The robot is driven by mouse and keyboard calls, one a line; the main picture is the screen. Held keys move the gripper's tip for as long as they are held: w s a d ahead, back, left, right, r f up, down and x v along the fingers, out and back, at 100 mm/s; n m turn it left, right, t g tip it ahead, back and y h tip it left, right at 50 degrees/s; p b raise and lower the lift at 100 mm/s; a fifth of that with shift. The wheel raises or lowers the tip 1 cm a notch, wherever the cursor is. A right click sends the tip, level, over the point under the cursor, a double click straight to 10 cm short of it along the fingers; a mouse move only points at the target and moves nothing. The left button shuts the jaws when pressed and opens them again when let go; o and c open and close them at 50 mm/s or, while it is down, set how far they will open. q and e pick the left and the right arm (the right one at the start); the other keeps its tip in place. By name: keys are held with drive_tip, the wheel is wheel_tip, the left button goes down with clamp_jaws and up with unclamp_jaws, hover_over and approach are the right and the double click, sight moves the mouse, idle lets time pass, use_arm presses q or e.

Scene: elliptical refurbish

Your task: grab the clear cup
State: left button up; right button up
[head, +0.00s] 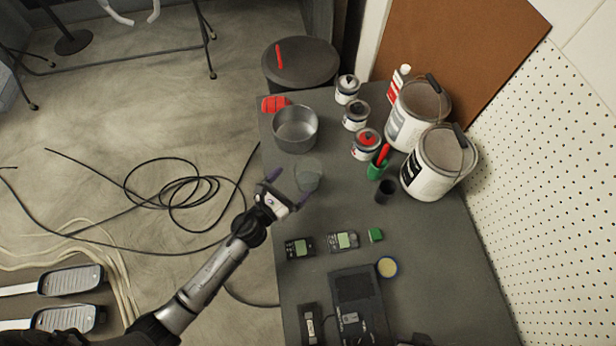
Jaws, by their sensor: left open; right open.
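The clear cup (309,174) stands on the dark grey table, just below the metal pot in the head view. It is see-through and faint against the table top. My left gripper (289,187) reaches in from the lower left and is open. Its purple-tipped fingers are spread, one at the table's left edge and one just below the cup. The cup is just beyond the fingers, up and to the right; I cannot tell whether they touch it. My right gripper is not seen.
The metal pot (295,129) and a red item (275,103) are close above the cup. Small paint cans (366,144), a black cup (386,191) and large buckets (438,162) stand to the right. Two handheld meters (343,241) lie below, with bare table between.

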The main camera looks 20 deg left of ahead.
sight(300, 186)
use_arm(q)
wheel_tip(300, 186, down, 8)
drive_tip(key=b, duration=0.3)
drive_tip(key=shift+r, duration=0.2)
use_arm(e)
wheel_tip(300, 186, down, 4)
drive_tip(key=shift+a+r, duration=0.1)
use_arm(q)
drive_tip(key=shift+w+d, duration=0.15)
drive_tip(key=shift+w, duration=0.3)
drive_tip(key=shift+w+d, duration=0.1)
drive_tip(key=shift+w, duration=0.35)
use_arm(e)
drive_tip(key=shift+w, duration=0.2)
use_arm(q)
drive_tip(key=shift+b+x, duration=0.45)
drive_tip(key=shift+x, duration=2.35)
use_arm(e)
drive_tip(key=shift+s, duration=0.1)
use_arm(q)
drive_tip(key=shift+c, duration=0.3)
drive_tip(key=c, duration=0.7)
use_arm(e)
drive_tip(key=shift+a, duration=0.1)
use_arm(q)
drive_tip(key=shift+r, duration=0.1)
